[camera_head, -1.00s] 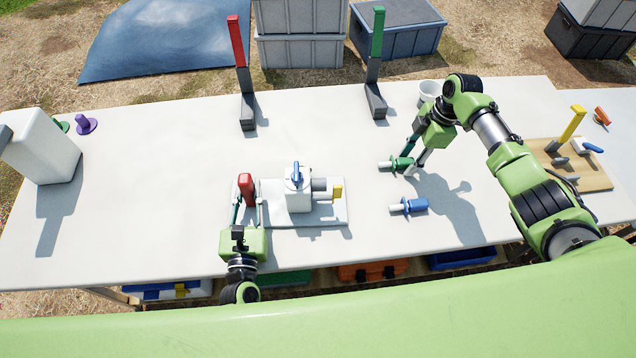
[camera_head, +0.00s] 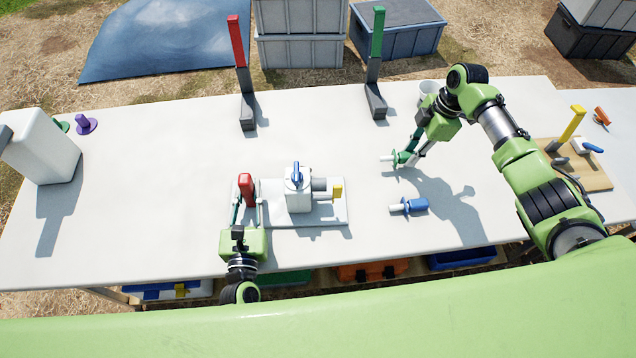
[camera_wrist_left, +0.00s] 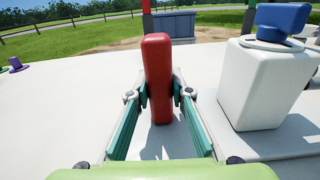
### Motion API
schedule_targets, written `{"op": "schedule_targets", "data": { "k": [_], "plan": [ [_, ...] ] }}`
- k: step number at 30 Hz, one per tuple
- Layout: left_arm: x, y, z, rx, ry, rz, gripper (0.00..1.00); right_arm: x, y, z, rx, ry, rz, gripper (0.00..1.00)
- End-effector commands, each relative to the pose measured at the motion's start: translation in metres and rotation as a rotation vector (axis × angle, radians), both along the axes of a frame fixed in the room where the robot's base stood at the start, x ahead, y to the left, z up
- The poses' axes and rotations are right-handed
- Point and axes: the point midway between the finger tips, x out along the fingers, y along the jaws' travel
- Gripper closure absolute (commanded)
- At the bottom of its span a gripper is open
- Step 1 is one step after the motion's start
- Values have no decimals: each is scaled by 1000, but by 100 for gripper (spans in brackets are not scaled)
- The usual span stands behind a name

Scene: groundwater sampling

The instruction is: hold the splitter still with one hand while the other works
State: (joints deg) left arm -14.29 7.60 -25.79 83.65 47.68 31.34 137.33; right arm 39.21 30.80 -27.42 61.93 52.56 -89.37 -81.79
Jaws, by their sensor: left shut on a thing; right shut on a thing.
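The splitter is a white block (camera_head: 299,196) with a blue valve handle (camera_head: 296,174) on top, a grey port and a yellow tab (camera_head: 337,192) at its right, on a pale base plate (camera_head: 310,222). A red upright grip (camera_head: 246,188) stands at the plate's left end and shows large in the left wrist view (camera_wrist_left: 157,75). My left gripper (camera_head: 247,205) is shut on this red grip, a finger on each side. My right gripper (camera_head: 408,163) is shut on a green fitting with a pale stub (camera_head: 386,158), right of and beyond the splitter; the fingers partly hide it.
A blue fitting (camera_head: 415,206) lies right of the splitter. Red (camera_head: 237,42) and green (camera_head: 377,32) posts stand at the back. A wooden board (camera_head: 590,178) lies at right. The table's left middle is clear.

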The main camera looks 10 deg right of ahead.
Motion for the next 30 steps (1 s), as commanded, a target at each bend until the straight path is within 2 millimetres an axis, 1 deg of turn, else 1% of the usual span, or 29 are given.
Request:
{"op": "schedule_targets", "data": {
  "k": [6,15,19,30],
  "plan": [
    [0,0,0,0,1,0,100,1,0,19,1,-3,0,98],
    [0,0,0,0,1,0,100,0,0,40,-1,-1,0,98],
    [0,0,0,0,1,0,100,0,0,43,0,-1,0,98],
    [0,0,0,0,1,0,100,0,0,42,0,0,0,98]
  ]
}}
